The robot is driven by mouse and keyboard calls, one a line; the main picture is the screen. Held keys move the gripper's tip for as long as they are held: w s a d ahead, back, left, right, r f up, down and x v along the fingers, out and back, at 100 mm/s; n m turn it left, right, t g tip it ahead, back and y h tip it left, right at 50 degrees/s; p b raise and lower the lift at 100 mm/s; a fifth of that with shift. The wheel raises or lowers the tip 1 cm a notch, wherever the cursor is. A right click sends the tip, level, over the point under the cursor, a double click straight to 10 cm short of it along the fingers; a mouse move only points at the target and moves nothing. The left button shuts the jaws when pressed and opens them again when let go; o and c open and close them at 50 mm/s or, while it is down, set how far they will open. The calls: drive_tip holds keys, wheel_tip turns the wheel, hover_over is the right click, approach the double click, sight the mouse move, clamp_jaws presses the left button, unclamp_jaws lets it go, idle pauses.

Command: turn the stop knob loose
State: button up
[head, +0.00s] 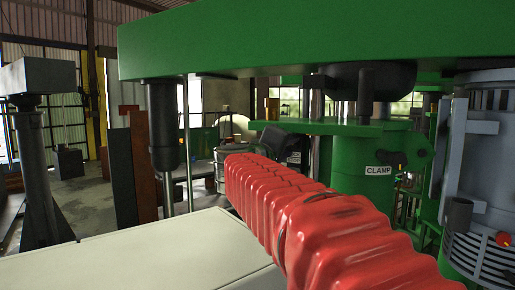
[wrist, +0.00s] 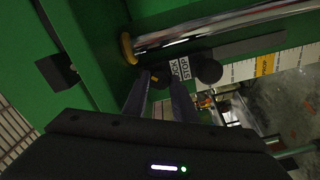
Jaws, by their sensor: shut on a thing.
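In the wrist view, my gripper (wrist: 157,86) reaches up to a green machine face with its two dark fingers. It is shut on a small dark knob (wrist: 158,77) with a yellow mark, the stop knob. The fingers sit on either side of the knob and partly hide it. A white label reading "JACK STOP" (wrist: 181,69) is just to its right. Whether the knob has turned cannot be told. In the head view, my red-sleeved arm crosses the picture and the fingers and this knob cannot be made out.
A round black part (wrist: 209,72) sits right of the label. A shiny rod (wrist: 210,28) with a yellow collar runs close above the fingers. A yellow and white scale (wrist: 265,66) is farther right. In the head view, a green beam (head: 310,42) spans overhead, and a "CLAMP" label (head: 379,170) marks the machine.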

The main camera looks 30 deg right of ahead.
drive_tip(key=shift+n, duration=0.6)
drive_tip(key=o, duration=1)
drive_tip(key=shift+o, duration=0.2)
